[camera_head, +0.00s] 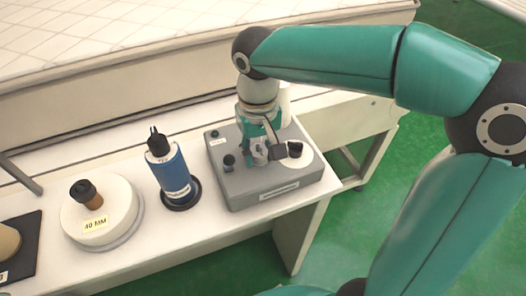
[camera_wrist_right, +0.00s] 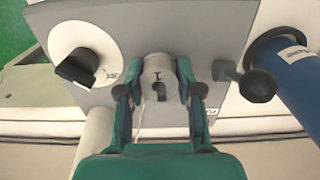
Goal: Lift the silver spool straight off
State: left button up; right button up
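The silver spool (camera_wrist_right: 160,75), a small grey-silver cylinder with a dark mark on it, sits upright on the grey box (camera_wrist_right: 205,35). In the head view the spool (camera_head: 260,154) is partly hidden by my right gripper (camera_head: 261,146), which points down over it. In the wrist view the right gripper (camera_wrist_right: 160,92) is open, with one finger on each side of the spool and a narrow gap showing at both sides. The grey box (camera_head: 262,196) stands at the right end of the white table. My left gripper is not in view.
A white dial with a black knob (camera_wrist_right: 77,66) and a black ball-ended lever (camera_wrist_right: 257,85) flank the spool closely. Left of the box stand a blue cylinder (camera_head: 172,175) and a white disc labelled 40 MM (camera_head: 113,208). A quilted mattress (camera_head: 80,35) lies behind.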

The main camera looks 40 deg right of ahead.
jog(key=shift+c, duration=0.4)
jog(key=shift+r, duration=0.5)
notch_tip(320, 180, up, 19)
jog(key=p, duration=0.4)
